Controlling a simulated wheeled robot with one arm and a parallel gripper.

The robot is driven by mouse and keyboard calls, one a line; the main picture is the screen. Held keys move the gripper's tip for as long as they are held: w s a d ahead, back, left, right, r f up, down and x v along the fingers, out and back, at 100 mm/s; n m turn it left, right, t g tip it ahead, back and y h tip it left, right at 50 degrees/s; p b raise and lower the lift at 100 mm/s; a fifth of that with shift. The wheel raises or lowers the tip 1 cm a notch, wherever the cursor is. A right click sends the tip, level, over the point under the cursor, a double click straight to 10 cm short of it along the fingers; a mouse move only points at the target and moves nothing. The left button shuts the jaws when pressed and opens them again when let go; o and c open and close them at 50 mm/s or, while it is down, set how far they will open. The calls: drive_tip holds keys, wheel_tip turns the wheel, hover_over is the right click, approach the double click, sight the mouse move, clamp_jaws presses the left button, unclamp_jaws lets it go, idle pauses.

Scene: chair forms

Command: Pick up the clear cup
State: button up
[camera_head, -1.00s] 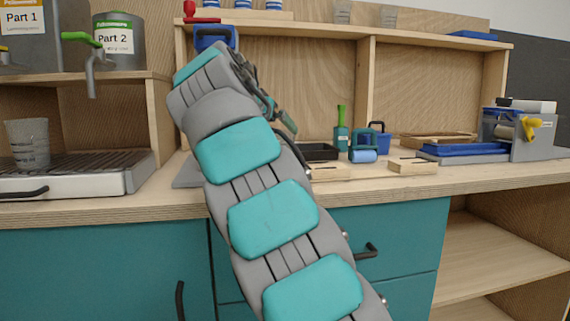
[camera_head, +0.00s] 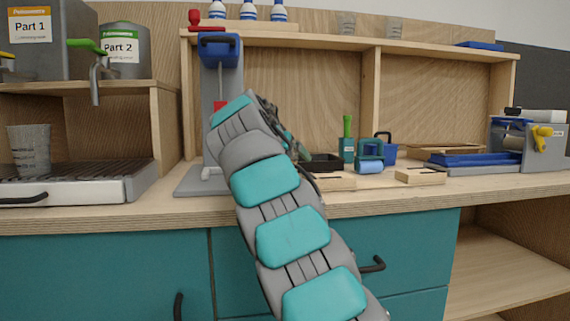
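A clear, greyish cup with dark markings (camera_head: 30,150) stands upright on the ribbed tray (camera_head: 75,175) at the far left. My arm reaches up from the bottom middle over the counter. My gripper (camera_head: 290,142) is mostly hidden behind the arm's end; only dark parts show at its right side. It is well to the right of the cup on the tray. Its fingers cannot be made out.
A grey press with a blue head (camera_head: 220,50) stands just behind my arm. Grey containers, one with a green tap (camera_head: 85,44), sit above the tray. A black tray (camera_head: 322,163), a green-handled tool (camera_head: 347,150), wooden blocks (camera_head: 420,176) and a blue-bedded device (camera_head: 470,159) occupy the counter's right.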

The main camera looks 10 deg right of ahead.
drive_tip(key=c, duration=0.8)
drive_tip(key=shift+r, duration=0.2)
